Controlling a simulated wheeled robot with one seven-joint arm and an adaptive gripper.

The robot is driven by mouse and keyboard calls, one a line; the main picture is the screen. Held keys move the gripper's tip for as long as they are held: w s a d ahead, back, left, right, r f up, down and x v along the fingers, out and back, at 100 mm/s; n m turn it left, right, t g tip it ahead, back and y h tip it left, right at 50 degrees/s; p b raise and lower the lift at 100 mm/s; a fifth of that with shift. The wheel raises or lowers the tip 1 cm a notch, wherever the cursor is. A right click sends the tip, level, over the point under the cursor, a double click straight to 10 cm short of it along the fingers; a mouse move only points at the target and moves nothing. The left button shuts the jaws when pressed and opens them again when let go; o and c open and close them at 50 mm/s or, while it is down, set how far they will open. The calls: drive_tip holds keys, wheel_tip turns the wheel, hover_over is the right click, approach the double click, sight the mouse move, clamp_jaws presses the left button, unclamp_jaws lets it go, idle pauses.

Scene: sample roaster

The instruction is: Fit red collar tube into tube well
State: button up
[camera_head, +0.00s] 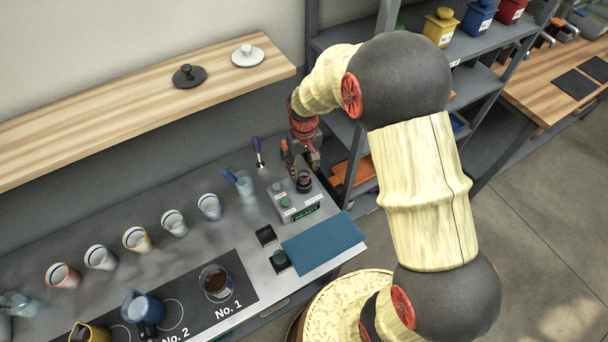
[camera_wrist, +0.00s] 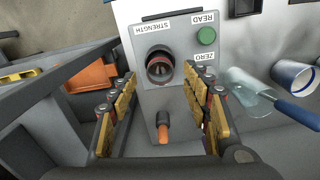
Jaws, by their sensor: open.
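The grey meter box (camera_head: 290,200) stands on the counter, with its STRENGTH, READ and ZERO labels showing in the wrist view (camera_wrist: 181,38). A dark tube with a red collar (camera_head: 304,183) stands at the round well on its top. In the wrist view the tube (camera_wrist: 160,68) is seen end-on inside the grey well ring (camera_wrist: 147,52); how deep it sits I cannot tell. My gripper (camera_head: 304,165) is just behind and above it. In the wrist view my gripper (camera_wrist: 158,84) has its fingers apart, with nothing held between them.
An orange-handled tool (camera_wrist: 163,127) shows between and below my fingers. A purple-handled tool (camera_head: 257,150) and a glass with a blue-handled tool (camera_head: 244,184) stand left of the box. A blue mat (camera_head: 323,244) lies in front. Several cups line the counter; shelving (camera_head: 345,160) is close on the right.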

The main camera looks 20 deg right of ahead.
wheel_tip(320, 180, up, 6)
drive_tip(key=shift+r, duration=0.15)
idle(0.6)
drive_tip(key=s+r+t+b, duration=0.2)
drive_tip(key=s+r+b, duration=0.1)
drive_tip(key=s+r, duration=0.5)
drive_tip(key=s+r+t+b, duration=0.3)
drive_tip(key=s+r, duration=0.5)
drive_tip(key=s, duration=0.7)
drive_tip(key=shift+s+r+m+t, duration=0.25)
drive_tip(key=shift+r+m+t, duration=0.05)
drive_tip(key=shift+r+m, duration=0.1)
